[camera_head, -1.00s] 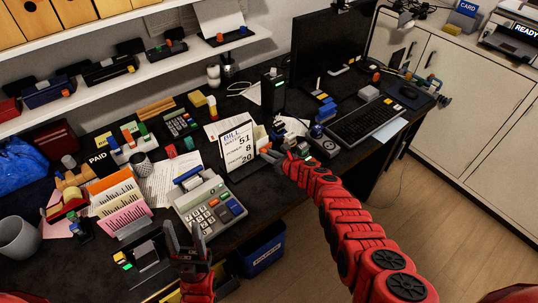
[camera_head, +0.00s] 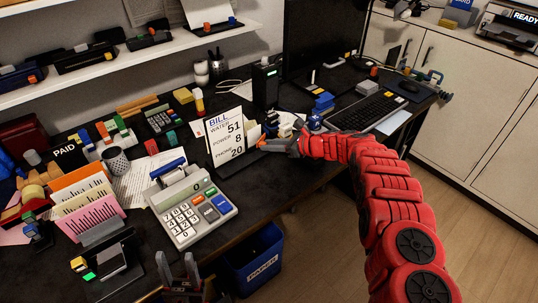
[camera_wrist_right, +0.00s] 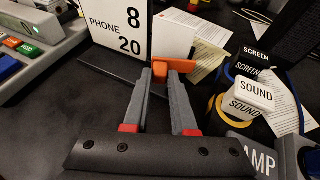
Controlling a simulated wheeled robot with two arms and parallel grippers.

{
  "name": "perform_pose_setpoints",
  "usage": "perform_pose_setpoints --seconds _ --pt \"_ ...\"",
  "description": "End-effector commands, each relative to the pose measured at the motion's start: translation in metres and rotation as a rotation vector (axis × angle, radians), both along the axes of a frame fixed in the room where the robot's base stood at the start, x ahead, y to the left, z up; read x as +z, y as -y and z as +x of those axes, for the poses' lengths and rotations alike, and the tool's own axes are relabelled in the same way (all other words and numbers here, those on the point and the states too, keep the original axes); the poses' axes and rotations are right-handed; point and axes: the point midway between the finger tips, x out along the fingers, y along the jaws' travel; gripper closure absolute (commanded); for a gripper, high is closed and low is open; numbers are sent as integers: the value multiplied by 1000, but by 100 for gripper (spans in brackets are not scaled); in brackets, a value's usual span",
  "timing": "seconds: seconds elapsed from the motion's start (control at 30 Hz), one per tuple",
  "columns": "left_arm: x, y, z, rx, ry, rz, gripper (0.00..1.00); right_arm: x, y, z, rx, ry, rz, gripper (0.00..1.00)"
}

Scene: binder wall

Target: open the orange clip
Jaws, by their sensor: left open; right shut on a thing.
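The orange clip (camera_wrist_right: 176,66) sits at the lower right edge of the white bill card stand (camera_wrist_right: 119,30), and it also shows in the head view (camera_head: 262,141). My right gripper (camera_wrist_right: 160,78) is shut on the orange clip, its grey fingertips at the clip's left part. In the head view my right gripper (camera_head: 276,145) reaches in from the right beside the bill card (camera_head: 226,137). My left gripper (camera_head: 178,268) is open and empty at the bottom of the head view, in front of the desk edge, apart from the clip.
A calculator (camera_head: 191,206) stands left of the card. A keyboard (camera_head: 366,111) lies farther right. A blue paper bin (camera_head: 254,262) stands on the floor below the desk.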

Motion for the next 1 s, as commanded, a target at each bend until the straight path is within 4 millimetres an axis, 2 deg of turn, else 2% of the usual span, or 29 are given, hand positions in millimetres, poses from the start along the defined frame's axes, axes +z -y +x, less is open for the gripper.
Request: perform_pose_setpoints --seconds 0.33,0.37,0.5,0.83,1.0 --pt "-1 0 0 0 1 0 50 -1 -1 -2 8 -6 1 100" --pt "-1 0 0 0 0 0 50 -1 -1 -2 8 -6 1 70" --pt "-1 0 0 0 0 0 50 -1 -1 -2 8 -6 1 45" --pt "-1 0 0 0 0 0 50 0 0 -2 7 -5 2 45" --pt "1 0 0 0 0 0 50 4 10 -7 4 -10 1 45"
